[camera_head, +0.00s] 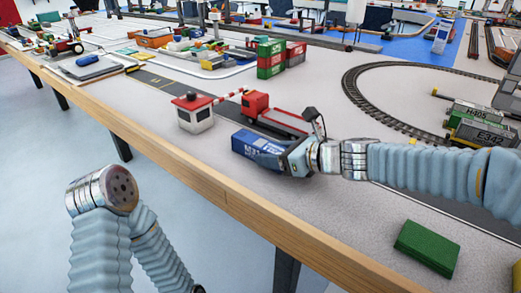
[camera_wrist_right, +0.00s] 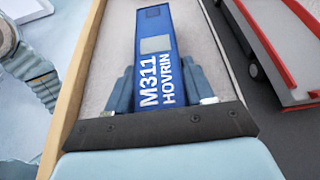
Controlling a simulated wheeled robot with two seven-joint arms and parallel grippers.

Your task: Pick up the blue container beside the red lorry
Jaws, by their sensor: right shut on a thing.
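The blue container (camera_head: 254,147) lies on the table beside the red lorry (camera_head: 272,116), near the table's front edge. In the right wrist view the blue container (camera_wrist_right: 157,55) shows white lettering, "M311 HOVRIN". My right gripper (camera_head: 283,158) is at the container's near right end. In the wrist view its two blue-grey fingers (camera_wrist_right: 160,88) press against both long sides of the container, shut on it. I cannot tell whether the container is lifted off the table. The lorry's red-edged bed (camera_wrist_right: 285,45) shows at the right of the wrist view. My left gripper is not visible; only part of my left arm shows.
A white booth with a red roof (camera_head: 193,112) and a striped barrier stands just left of the lorry. A green block (camera_head: 427,247) lies at the front right. Stacked green and red containers (camera_head: 270,58) stand behind. A curved rail track (camera_head: 362,108) lies to the right.

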